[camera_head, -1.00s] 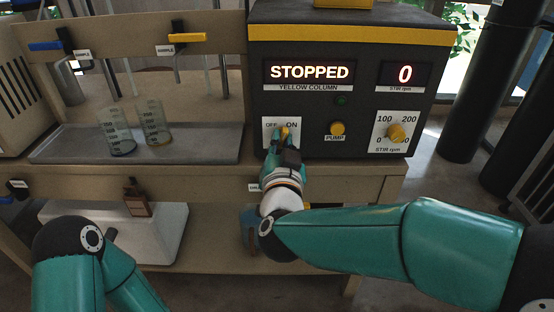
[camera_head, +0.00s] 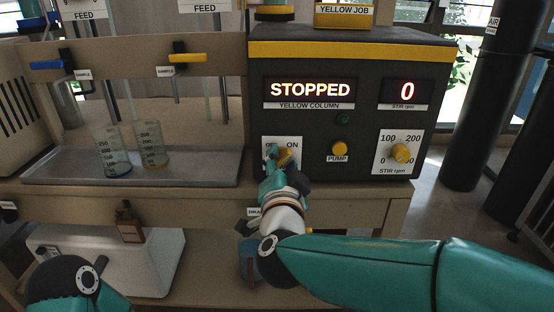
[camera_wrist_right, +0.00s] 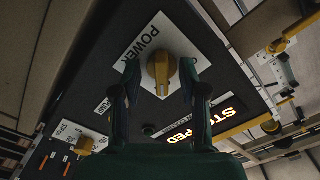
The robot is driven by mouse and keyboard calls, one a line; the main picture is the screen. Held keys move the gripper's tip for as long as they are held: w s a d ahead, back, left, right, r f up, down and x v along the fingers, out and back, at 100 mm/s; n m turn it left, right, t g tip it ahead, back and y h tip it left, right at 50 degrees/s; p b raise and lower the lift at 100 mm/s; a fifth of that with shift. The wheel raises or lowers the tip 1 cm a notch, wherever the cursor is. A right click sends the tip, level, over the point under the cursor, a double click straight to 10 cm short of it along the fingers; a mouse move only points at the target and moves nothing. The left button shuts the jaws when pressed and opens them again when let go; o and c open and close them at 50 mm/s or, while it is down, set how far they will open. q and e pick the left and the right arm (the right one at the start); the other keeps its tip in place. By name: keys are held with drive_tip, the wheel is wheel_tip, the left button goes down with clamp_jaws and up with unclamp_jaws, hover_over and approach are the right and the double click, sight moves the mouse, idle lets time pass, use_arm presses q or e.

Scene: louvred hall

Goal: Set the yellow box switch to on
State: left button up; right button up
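The yellow box (camera_head: 375,69) is a dark cabinet with a yellow stripe. Its display (camera_head: 310,90) reads STOPPED. The switch is a yellow knob (camera_head: 286,154) on a white OFF/ON plate (camera_head: 294,143). In the right wrist view, the knob (camera_wrist_right: 161,72) sits on the plate marked POWER (camera_wrist_right: 140,40). My right gripper (camera_head: 278,160) is at the switch and partly covers it. In its wrist view the right gripper (camera_wrist_right: 160,70) has a finger on each side of the knob, with gaps showing; it is open. The knob's exact setting is unclear. My left gripper is out of view.
The pump knob (camera_head: 339,149) and stir dial (camera_head: 401,153) are to the right of the switch. Two beakers (camera_head: 153,153) stand on a tray (camera_head: 60,173) to the left. A brown bottle (camera_head: 130,225) stands on a white box (camera_head: 165,262) below.

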drive_tip(key=s, duration=0.7)
drive_tip(key=shift+b, duration=0.4)
drive_tip(key=shift+r, duration=0.1)
wheel_tip(320, 180, up, 10)
idle(0.5)
idle(1.4)
